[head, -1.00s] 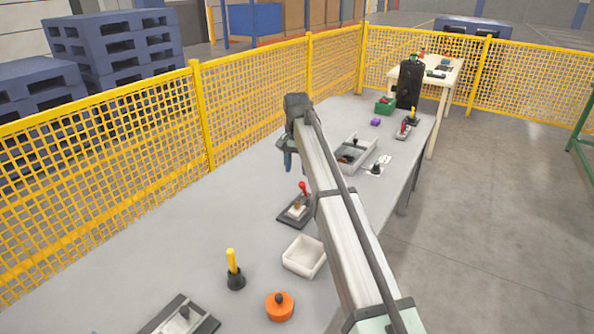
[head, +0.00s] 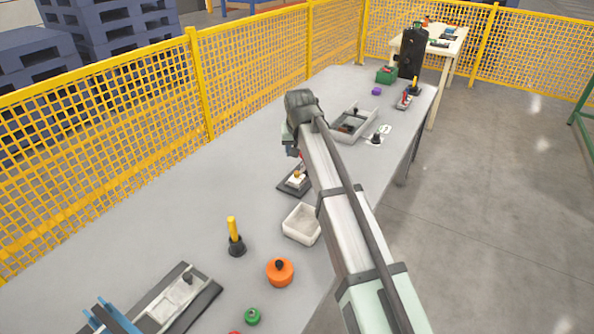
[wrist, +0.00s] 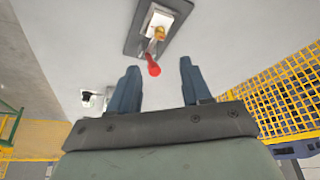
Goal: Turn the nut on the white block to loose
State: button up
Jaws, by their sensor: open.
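The white block (wrist: 152,20) stands on a dark base plate (wrist: 133,26), with a brass-coloured nut (wrist: 160,33) on it and a red-handled lever (wrist: 153,66) pointing toward my gripper. In the head view the nut (head: 297,174) shows just below my gripper, on the dark plate (head: 288,188); my arm covers part of the unit. My gripper (wrist: 160,68) is open and empty. In the wrist view the red handle's end appears between the two blue-grey fingertips, and the nut lies beyond them. I cannot tell whether anything touches.
A white bin (head: 301,225) is close in front of the unit. A yellow-handled tool in a black holder (head: 236,245) and an orange round part (head: 280,272) stand nearer. A grey tray (head: 355,125) lies beyond. The table left of the unit is clear; a yellow mesh fence (head: 100,150) runs behind.

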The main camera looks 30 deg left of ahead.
aim_at(297, 173)
jog(key=x, duration=1.3)
jog(key=shift+f, duration=0.1)
jog(key=shift+c, duration=0.3)
grip_shut()
